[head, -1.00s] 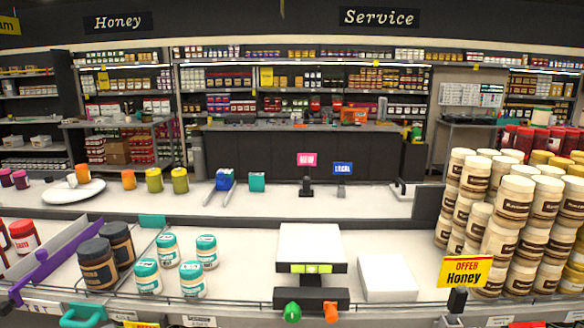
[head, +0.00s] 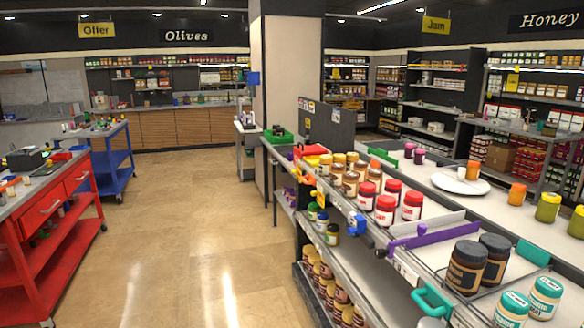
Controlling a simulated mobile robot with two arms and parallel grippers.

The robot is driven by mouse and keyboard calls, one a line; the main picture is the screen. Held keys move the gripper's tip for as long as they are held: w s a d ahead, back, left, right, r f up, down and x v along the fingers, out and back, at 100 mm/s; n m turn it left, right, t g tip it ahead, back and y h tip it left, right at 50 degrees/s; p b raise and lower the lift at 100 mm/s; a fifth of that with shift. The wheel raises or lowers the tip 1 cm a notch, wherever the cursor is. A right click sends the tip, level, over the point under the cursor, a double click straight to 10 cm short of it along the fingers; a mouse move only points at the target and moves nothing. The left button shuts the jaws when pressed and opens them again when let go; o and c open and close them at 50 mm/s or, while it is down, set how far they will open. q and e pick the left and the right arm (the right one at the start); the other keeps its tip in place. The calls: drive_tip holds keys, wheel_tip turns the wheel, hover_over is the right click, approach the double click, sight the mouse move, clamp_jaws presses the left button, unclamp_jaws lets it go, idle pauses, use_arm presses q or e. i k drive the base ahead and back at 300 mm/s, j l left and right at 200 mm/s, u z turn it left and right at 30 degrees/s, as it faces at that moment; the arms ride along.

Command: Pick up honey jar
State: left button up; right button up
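Neither of my grippers shows in the head view. No jar here can be read for certain as honey. Several amber jars with yellow or orange lids (head: 350,180) stand at the far end of the counter, their labels too small to read. Red-lidded jars (head: 385,210) marked jam stand in front of them. Two dark jars (head: 466,267) and two teal-lidded jars (head: 545,297) stand at the lower right. A Honey sign (head: 550,20) hangs at the top right, above back shelves of small jars.
A purple divider (head: 425,236) and a teal handle (head: 431,298) lie along the counter edge. Lower shelves hold more jars (head: 327,290). A red cart (head: 50,215) and a blue cart (head: 112,165) stand left. The floor (head: 200,240) between is clear. A pillar (head: 285,80) stands behind.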

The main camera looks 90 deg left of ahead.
sight(326, 162)
drive_tip(key=j+u, duration=0.15)
drive_tip(key=u, duration=2.4)
drive_tip(key=i+j+z, duration=0.15)
drive_tip(key=i, duration=0.35)
drive_tip(key=i+j+z, duration=0.2)
drive_tip(key=i, duration=0.25)
drive_tip(key=i+j+z, duration=0.15)
drive_tip(key=i, duration=0.35)
drive_tip(key=i+j+z, duration=0.15)
drive_tip(key=i+j, duration=0.25)
